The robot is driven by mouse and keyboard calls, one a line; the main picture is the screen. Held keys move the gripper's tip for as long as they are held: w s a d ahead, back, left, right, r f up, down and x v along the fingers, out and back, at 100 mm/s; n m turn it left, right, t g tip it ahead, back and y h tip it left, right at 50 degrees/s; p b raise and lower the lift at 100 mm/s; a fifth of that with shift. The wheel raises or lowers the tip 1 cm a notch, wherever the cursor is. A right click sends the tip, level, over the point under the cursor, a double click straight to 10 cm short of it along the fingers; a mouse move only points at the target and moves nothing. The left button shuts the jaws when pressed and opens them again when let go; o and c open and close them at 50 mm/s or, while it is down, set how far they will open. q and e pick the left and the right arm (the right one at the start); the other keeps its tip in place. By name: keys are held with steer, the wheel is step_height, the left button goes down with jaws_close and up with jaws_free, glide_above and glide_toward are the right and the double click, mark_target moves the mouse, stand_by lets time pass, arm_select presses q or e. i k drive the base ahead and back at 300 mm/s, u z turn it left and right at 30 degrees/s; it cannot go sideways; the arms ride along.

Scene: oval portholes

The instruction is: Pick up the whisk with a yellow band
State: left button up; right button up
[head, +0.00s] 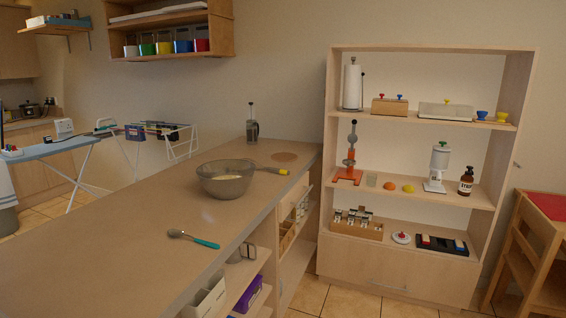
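A whisk (268,169) leans in a grey mixing bowl (226,183) on the long wooden counter (140,215). Its handle sticks out over the bowl's right rim and shows yellow near its end (283,172). The whisk's head is hidden inside the bowl, where something pale lies. Neither of my grippers is in view.
A utensil with a teal handle (205,243) lies on the counter in front of the bowl. A French press (252,125) stands at the counter's far end, near a round brown mat (284,156). A shelf unit (420,195) stands to the right. The counter's left part is clear.

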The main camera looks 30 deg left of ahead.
mark_target(276, 171)
steer(key=i, duration=2.9)
steer(key=u, duration=2.45)
